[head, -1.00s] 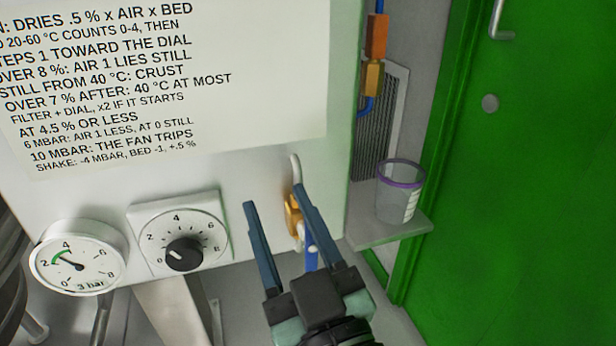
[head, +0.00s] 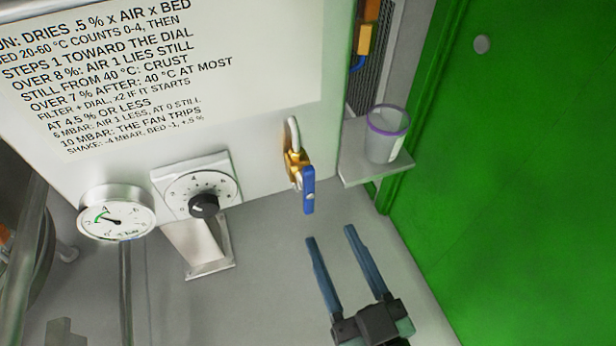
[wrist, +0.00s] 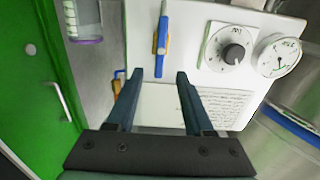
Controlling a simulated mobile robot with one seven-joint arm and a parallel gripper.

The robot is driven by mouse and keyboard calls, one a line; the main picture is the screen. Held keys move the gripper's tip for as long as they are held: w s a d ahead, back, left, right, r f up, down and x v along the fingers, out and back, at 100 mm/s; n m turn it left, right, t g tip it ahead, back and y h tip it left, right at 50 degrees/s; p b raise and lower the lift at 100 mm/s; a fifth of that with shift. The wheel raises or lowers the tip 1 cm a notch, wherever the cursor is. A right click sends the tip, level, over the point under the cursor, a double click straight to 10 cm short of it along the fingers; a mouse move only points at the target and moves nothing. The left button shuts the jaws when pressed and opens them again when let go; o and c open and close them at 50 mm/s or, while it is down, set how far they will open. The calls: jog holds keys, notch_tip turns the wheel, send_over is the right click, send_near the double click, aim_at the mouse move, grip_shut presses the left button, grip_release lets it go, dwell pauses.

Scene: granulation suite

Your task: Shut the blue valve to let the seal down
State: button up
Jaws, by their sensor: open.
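The blue valve handle (head: 308,190) hangs downward from a brass valve body (head: 296,165) on the right part of the white panel, with a pale hose curving above it. In the wrist view the blue handle (wrist: 162,30) stands ahead of the fingers, near their middle line. My gripper (head: 330,235) is open and empty. In the head view it appears below and slightly right of the handle, apart from it. The gripper (wrist: 158,75) also shows its two spread fingers in the wrist view.
A pressure gauge (head: 116,214) and a black dial (head: 204,204) sit on the panel's lower left. A clear cup (head: 386,135) with a purple rim stands on a small shelf (head: 365,168) right of the valve. A green door (head: 510,190) fills the right. Grey floor lies below.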

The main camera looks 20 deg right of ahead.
aim_at(311, 192)
jog(key=w+p, duration=0.1)
jog(key=w, duration=0.9)
jog(key=shift+w+p, duration=0.25)
jog(key=shift+p, duration=0.1)
jog(key=shift+c, duration=0.2)
grip_shut()
